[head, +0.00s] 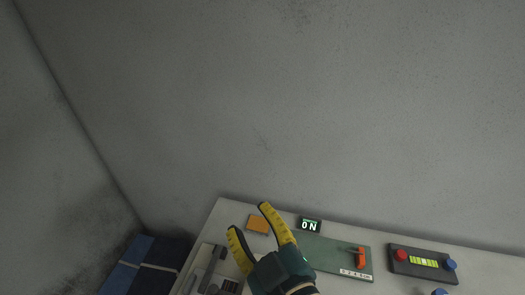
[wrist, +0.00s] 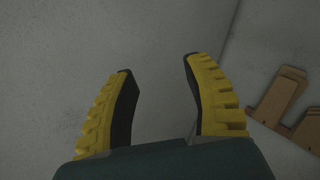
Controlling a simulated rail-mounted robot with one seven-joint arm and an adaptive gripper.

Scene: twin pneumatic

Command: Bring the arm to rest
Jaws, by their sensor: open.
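My gripper (head: 250,219) is at the bottom middle of the head view, with yellow fingers with dark inner pads and a dark green body. Its fingers are apart and nothing is between them. In the wrist view my gripper (wrist: 157,80) also shows open and empty against plain grey concrete. In the head view it appears in front of the grey table (head: 226,209). Its height above the table is hard to tell.
A panel with a red-orange lever (head: 360,258), an "ON" display (head: 309,226), an orange block (head: 258,224) and a dark box with red and blue knobs (head: 423,264) are on the table. A blue object (head: 140,265) lies lower left. Brown cardboard-like pieces (wrist: 279,96) show in the wrist view.

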